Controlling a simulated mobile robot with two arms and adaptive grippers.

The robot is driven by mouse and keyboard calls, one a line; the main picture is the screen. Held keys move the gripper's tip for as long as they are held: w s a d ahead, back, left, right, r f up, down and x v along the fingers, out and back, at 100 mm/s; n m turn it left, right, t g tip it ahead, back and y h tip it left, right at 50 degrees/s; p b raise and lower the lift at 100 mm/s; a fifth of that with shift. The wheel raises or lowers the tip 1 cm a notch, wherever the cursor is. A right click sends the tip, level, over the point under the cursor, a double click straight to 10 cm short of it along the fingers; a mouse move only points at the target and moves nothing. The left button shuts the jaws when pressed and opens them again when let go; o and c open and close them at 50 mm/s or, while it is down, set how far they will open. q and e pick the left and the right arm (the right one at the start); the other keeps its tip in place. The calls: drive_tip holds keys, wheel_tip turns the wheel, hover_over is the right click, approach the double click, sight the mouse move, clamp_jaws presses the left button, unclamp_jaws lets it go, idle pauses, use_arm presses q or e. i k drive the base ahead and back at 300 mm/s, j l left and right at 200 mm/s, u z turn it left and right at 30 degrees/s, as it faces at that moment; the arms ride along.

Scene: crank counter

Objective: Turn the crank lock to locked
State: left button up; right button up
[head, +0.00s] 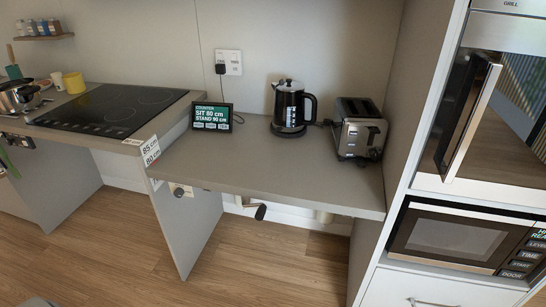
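The crank (260,211) hangs under the front edge of the middle counter, with a dark handle grip at its end. A small light plate with a dark round knob (179,192) sits under the counter's left front corner. This may be the crank lock, but its markings are too small to read, so I cannot tell its setting. Neither of my grippers shows in the head view.
The middle counter (230,172) holds a display (211,117), a kettle (289,108) and a toaster (358,130). A hob (110,108) is at the left. A tall unit with an oven and a microwave (455,238) stands at the right. The wooden floor (265,265) in front is clear.

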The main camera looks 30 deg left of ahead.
sight(179, 192)
drive_tip(key=u, duration=1.65)
drive_tip(key=i+j+z, duration=0.1)
drive_tip(key=j, duration=0.25)
drive_tip(key=i+j+z, duration=0.1)
drive_tip(key=j, duration=0.25)
